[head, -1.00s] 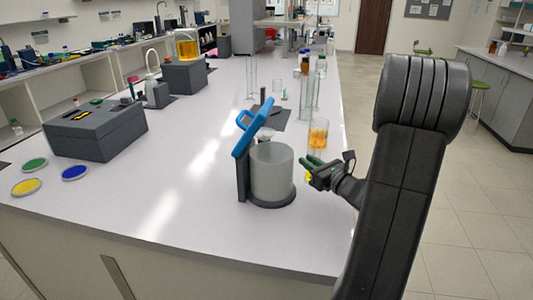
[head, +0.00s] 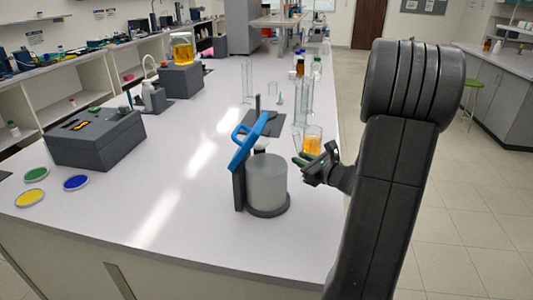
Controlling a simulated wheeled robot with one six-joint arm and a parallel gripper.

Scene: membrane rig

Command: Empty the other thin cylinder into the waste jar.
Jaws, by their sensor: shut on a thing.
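My gripper (head: 307,163) is at the right edge of the bench, just right of a frosted pale jar (head: 266,182). A clear vessel with orange liquid (head: 312,141) appears just above and behind the gripper. Tall thin clear cylinders (head: 303,96) stand upright behind it near the right edge, and another tall clear one (head: 247,78) stands farther left. I cannot tell which vessel is the waste jar.
A blue handle (head: 243,147) on a dark stand rises left of the frosted jar. A grey box (head: 97,143) and several coloured dishes (head: 75,183) are at the left. A beaker of orange liquid (head: 182,52) sits on a grey block at the back left. The bench's front middle is clear.

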